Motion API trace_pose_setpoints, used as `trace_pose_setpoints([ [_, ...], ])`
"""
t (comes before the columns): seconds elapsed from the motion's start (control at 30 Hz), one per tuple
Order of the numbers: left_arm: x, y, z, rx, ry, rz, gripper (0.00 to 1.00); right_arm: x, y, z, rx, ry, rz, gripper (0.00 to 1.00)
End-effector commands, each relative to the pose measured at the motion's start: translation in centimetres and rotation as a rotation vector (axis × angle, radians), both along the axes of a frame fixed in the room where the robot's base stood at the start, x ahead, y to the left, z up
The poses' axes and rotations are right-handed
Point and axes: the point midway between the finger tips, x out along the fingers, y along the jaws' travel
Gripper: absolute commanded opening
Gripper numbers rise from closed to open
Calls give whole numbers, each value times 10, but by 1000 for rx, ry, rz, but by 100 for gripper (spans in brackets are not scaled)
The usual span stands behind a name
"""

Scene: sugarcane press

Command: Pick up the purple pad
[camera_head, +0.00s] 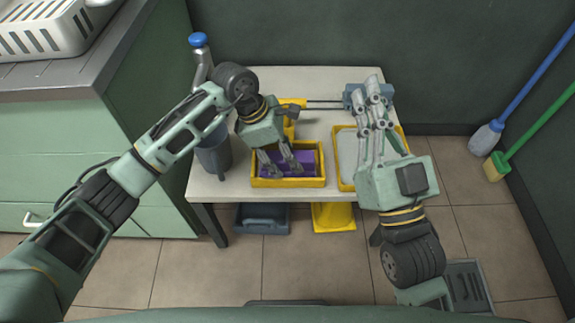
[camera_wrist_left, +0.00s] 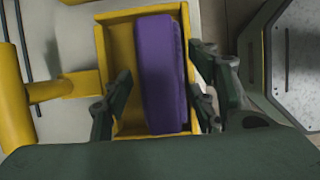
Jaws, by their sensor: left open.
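The purple pad (camera_head: 291,161) lies in a small yellow tray (camera_head: 289,183) on the white table, left of centre in the head view. In the left wrist view the pad (camera_wrist_left: 160,75) lies lengthwise inside the tray (camera_wrist_left: 119,60), against one long side. My left gripper (camera_head: 282,171) is open above the tray, its fingers apart and empty in the left wrist view (camera_wrist_left: 158,105). I cannot tell whether a finger touches the pad. My right gripper (camera_head: 374,105) is over the second yellow tray, its fingers pointing to the table's back; whether they are open is unclear.
A second yellow tray (camera_head: 345,155) with a pale inside stands to the right. A grey pitcher (camera_head: 213,158) is at the table's left edge. A blue-grey block (camera_head: 354,91) with rods is at the back. A blue bin (camera_head: 262,219) and yellow object (camera_head: 333,217) are below.

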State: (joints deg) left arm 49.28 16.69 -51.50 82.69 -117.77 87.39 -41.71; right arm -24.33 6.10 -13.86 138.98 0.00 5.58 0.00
Motion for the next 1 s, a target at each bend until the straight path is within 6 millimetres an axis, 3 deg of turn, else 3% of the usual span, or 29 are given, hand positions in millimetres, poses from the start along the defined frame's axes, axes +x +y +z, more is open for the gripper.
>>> trace_pose_setpoints([
  [0.2, 0, 0, 0, 0, 0, 0, 51, 0, 0, 0, 0, -1, 0, 0],
  [0.8, 0, 0, 1, -1, -1, 0, 0, 0, 0, 0, 1, 1, 0, 0],
  [1.0, 0, 0, 1, -1, -1, 0, 0, 0, 0, 0, 0, 2, 1, 0],
])
